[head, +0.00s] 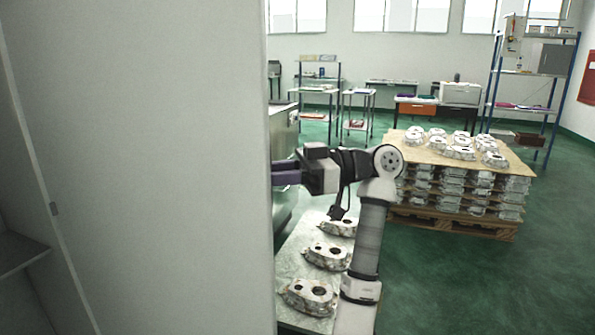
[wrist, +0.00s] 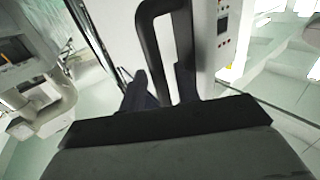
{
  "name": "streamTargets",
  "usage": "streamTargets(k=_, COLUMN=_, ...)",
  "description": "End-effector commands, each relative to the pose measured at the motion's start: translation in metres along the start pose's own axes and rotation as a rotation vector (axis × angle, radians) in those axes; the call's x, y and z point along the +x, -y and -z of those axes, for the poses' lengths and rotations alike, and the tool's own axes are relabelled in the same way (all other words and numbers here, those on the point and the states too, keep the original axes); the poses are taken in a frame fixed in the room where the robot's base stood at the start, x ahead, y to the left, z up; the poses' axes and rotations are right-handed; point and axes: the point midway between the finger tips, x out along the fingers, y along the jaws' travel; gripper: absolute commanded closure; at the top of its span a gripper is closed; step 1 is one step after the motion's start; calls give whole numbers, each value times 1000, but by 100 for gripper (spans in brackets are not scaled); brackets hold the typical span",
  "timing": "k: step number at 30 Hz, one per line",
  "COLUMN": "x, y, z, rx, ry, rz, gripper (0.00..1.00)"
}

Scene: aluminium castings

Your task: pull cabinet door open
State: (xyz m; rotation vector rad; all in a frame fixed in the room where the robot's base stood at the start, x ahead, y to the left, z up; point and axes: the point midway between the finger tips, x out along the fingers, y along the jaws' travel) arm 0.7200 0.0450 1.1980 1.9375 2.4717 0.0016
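A large pale grey panel (head: 170,160), apparently the cabinet door standing open, fills the left of the head view. My gripper (head: 286,173) is at its right edge, with purple fingers whose tips are hidden behind the panel. In the wrist view a dark bar handle (wrist: 150,45) stands on a white face (wrist: 118,30). My gripper (wrist: 164,88) is at the handle's lower part, with one dark finger on each side of the bar. The left finger is close against the bar. A light gap shows to the right of it, so firm grip is unclear.
A shelf (head: 18,252) shows at the far left. Below my arm, castings (head: 328,256) lie on a pale table surface (head: 290,250). A pallet stack of castings (head: 460,185) stands to the right. Green floor (head: 470,285) is clear at lower right. A control panel (wrist: 222,40) is beside the handle.

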Motion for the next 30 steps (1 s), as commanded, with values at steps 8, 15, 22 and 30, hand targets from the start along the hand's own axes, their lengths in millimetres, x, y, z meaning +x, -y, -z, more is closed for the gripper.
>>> streamTargets(k=8, x=-57, y=0, z=-1, rx=0, ry=-2, rz=-3, gripper=68)
streamTargets(k=15, x=-108, y=1, z=-2, rx=3, ry=2, rz=-5, gripper=68)
streamTargets(k=22, x=-128, y=0, z=0, rx=0, ry=2, rz=0, gripper=68)
streamTargets(k=30, x=-132, y=0, z=0, rx=0, ry=0, rz=0, gripper=68)
